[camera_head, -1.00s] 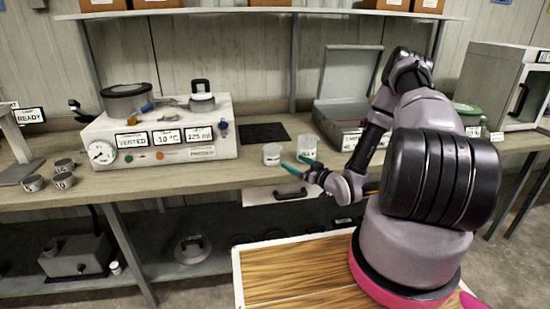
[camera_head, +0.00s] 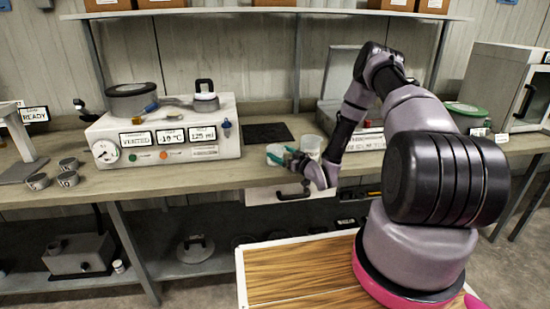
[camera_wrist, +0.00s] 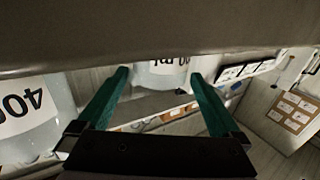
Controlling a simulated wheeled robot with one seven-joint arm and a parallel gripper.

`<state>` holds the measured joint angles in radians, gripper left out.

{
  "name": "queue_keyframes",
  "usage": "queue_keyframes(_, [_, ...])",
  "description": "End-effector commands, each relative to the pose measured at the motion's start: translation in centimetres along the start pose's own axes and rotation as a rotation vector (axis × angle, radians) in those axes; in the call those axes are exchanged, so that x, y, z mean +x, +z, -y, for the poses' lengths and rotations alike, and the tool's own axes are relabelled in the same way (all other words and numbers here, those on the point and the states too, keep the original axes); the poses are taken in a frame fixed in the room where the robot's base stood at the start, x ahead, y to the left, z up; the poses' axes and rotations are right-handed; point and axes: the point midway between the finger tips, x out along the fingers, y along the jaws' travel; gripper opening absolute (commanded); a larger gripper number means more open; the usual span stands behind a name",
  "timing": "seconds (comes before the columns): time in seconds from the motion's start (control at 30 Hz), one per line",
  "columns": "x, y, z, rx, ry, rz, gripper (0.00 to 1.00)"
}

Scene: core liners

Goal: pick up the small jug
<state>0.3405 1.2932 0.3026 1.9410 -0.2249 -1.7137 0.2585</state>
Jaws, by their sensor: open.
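Two clear jugs with white labels stand side by side on the bench. The small jug (camera_head: 273,148) is the left one in the head view. The larger jug (camera_head: 312,143) is just right of it. My gripper (camera_head: 281,156) is open, with its teal fingers in front of the small jug and partly covering it. In the wrist view my gripper (camera_wrist: 159,76) has the small jug (camera_wrist: 165,74) in the gap between its fingertips, its label upside down. The larger jug (camera_wrist: 35,115) shows at the left edge there. I cannot tell whether the fingers touch the small jug.
A white instrument box (camera_head: 165,138) stands left on the bench, with a dark mat (camera_head: 266,133) beside it. An open grey case (camera_head: 372,139) is behind my arm. A panel with a dark handle (camera_head: 291,194) is at the bench front. Small tins (camera_head: 68,179) sit far left.

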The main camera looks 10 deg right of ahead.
Motion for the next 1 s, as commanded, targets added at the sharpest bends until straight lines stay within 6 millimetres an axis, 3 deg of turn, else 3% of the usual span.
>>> queue_keyframes(0.1, [0.0, 0.0, 0.0, 0.0, 0.0, 0.0, 0.96])
queue_keyframes(0.27, [0.0, 0.0, 0.0, -0.001, 0.0, 0.0, 0.35])
queue_keyframes(0.57, [0.0, -0.6, -0.1, -0.001, 0.001, -0.002, 0.34])
queue_keyframes(1.0, [-0.1, -8.5, 0.0, -0.002, 0.001, -0.002, 0.34])
